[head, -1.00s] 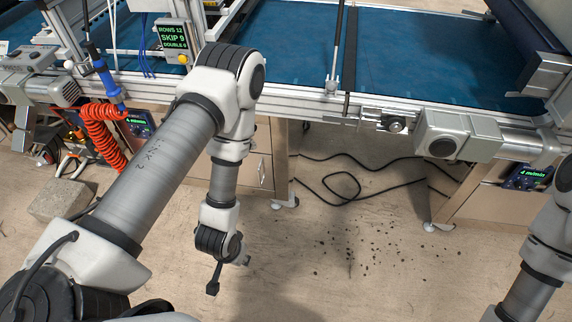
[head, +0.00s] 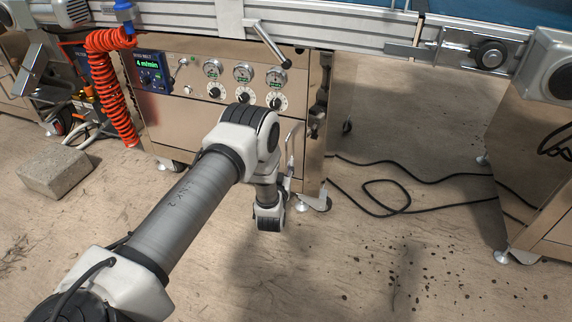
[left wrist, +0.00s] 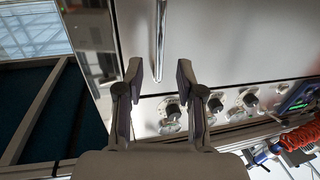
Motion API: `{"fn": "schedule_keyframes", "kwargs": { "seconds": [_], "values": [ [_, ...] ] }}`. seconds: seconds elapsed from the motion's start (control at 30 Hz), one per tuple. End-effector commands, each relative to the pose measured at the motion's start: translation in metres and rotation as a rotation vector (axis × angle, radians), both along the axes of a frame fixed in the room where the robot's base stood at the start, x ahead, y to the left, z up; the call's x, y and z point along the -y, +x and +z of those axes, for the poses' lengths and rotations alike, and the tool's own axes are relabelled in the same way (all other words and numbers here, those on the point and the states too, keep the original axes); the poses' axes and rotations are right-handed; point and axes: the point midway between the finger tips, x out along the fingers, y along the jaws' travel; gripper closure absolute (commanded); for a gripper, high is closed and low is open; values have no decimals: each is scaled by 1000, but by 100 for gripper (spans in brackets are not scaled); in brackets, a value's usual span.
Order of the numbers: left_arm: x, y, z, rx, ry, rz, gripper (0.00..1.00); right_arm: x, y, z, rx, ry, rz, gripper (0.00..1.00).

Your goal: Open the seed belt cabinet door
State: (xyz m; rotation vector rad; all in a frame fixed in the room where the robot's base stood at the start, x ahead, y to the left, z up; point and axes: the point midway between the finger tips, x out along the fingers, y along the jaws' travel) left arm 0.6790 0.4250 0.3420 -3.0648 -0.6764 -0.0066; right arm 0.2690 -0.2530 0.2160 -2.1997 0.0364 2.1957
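The seed belt cabinet (head: 185,122) is a metal box under the conveyor, with a control panel along its top. Its door (left wrist: 225,45) shows in the left wrist view as a plain metal panel. An upright bar handle (left wrist: 160,35) is on the door, and it also shows in the head view (head: 294,140). My left gripper (left wrist: 158,70) is open. In the left wrist view the handle's end lies between its two fingers; I cannot tell whether they touch it. In the head view my left arm covers much of the door and hides the fingers. My right gripper is out of view.
Several gauges (head: 243,72) and black knobs sit above the door. A red coiled hose (head: 108,85) hangs at the left. A concrete block (head: 56,172) and black cables (head: 400,205) lie on the floor.

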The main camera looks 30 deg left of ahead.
Motion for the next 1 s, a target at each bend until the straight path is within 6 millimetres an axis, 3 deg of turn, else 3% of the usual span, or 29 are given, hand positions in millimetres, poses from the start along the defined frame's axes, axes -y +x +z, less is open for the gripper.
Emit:
{"fn": "schedule_keyframes", "kwargs": {
  "seconds": [0.1, 0.3, 0.57, 0.6, 0.7, 1.0],
  "values": [
    [-10, 22, -4, 4, -1, 0, 63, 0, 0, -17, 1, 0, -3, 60],
    [-23, 50, -2, 0, -1, -1, 63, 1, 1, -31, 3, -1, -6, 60],
    [-25, 55, 0, -4, -2, -2, 63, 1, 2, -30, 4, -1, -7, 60],
    [-25, 55, 0, -4, -2, -2, 66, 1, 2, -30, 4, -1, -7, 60],
    [-25, 54, 0, -5, -2, -2, 100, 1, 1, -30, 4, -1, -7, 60],
    [-24, 54, 0, -5, -2, -5, 100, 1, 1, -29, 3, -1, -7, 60]
  ]
}}
